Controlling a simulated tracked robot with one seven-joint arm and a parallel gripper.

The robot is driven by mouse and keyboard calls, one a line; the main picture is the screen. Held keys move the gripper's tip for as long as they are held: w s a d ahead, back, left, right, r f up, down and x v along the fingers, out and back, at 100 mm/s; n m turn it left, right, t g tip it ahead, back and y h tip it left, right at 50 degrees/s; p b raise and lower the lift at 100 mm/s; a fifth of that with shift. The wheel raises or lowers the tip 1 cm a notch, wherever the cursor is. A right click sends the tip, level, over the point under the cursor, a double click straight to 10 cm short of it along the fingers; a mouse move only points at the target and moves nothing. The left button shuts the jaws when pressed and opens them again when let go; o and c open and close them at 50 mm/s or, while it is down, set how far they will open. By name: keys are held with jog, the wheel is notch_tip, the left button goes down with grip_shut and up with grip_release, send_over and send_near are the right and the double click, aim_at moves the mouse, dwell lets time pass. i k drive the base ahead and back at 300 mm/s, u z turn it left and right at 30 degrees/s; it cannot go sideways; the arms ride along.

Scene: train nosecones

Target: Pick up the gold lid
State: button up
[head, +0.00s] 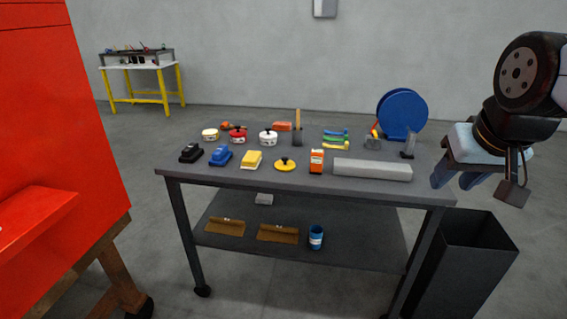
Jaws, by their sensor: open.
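The gold lid (285,165) is a small round yellow-gold disc with a dark knob on top. It lies on the grey table (230,183) near the front edge, between a yellow block and an orange box. My gripper (475,180) is at the right of the head view, beyond the table's right edge and well apart from the lid. It is open, and nothing shows between its fingers. Nothing covers the lid.
A yellow block (252,160) stands left of the lid, an orange box (316,161) to its right. A long grey bar (372,169) lies farther right. Behind stand a white pot (268,137) and a red pot (237,135). A dark bin (462,260) stands below my gripper.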

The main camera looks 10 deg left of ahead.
aim_at(285, 165)
jog(key=z, duration=0.1)
jog(key=i, duration=1)
jog(key=u, duration=0.1)
